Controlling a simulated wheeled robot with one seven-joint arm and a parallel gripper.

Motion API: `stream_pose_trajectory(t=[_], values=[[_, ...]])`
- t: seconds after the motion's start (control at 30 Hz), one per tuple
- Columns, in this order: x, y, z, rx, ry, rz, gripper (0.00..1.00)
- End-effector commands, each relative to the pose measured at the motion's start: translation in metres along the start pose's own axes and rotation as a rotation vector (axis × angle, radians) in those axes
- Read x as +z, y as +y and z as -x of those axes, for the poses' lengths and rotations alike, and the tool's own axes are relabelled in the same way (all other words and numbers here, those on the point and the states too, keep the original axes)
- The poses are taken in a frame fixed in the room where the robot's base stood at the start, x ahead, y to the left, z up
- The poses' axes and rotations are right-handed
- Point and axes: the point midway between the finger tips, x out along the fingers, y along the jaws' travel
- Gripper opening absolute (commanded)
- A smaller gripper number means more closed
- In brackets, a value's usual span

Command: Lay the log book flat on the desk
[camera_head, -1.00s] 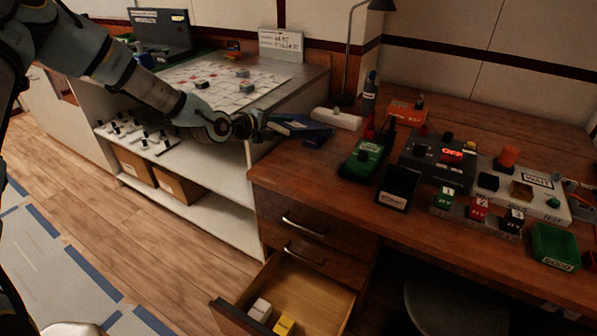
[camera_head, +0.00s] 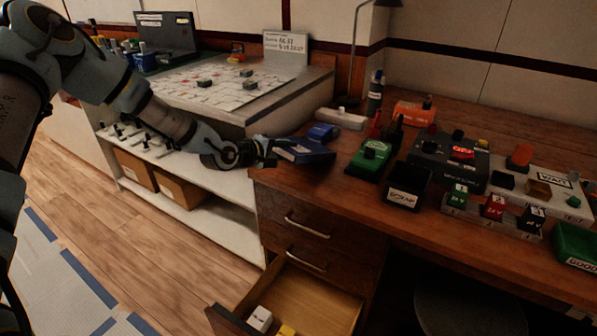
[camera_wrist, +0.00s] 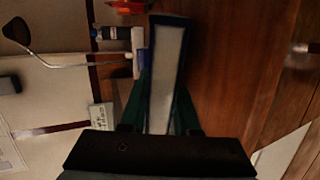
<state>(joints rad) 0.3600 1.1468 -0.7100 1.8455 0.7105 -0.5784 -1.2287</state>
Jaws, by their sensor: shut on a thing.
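The log book (camera_head: 303,151) is a dark blue book at the left end of the wooden desk (camera_head: 320,185). My gripper (camera_head: 262,151) comes in from the left and is shut on the book's near-left edge. In the wrist view the log book (camera_wrist: 166,75) extends out from between the green fingers of my gripper (camera_wrist: 160,118), its pale page edge facing the camera. The book looks tilted, just above or touching the desk's left edge; I cannot tell which.
Behind the book are a blue object (camera_head: 323,132) and a white block (camera_head: 341,118). A green device (camera_head: 370,158) stands to its right. The top drawer is closed; a lower drawer (camera_head: 300,297) is open below. The desk front near the book is clear.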

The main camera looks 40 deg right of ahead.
Motion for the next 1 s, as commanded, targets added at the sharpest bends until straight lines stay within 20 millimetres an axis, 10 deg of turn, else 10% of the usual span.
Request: stream_pose_trajectory(t=[0.37,0.4,0.53,1.0], values=[[0.0,-0.005,-0.003,0.003,0.0,-0.001,0.0],[0.0,-0.006,-0.003,0.0,0.0,-0.001,0.34],[0.0,-0.006,-0.003,0.001,0.0,-0.001,0.49],[-0.001,-0.003,0.018,0.0,0.002,0.001,0.5]])
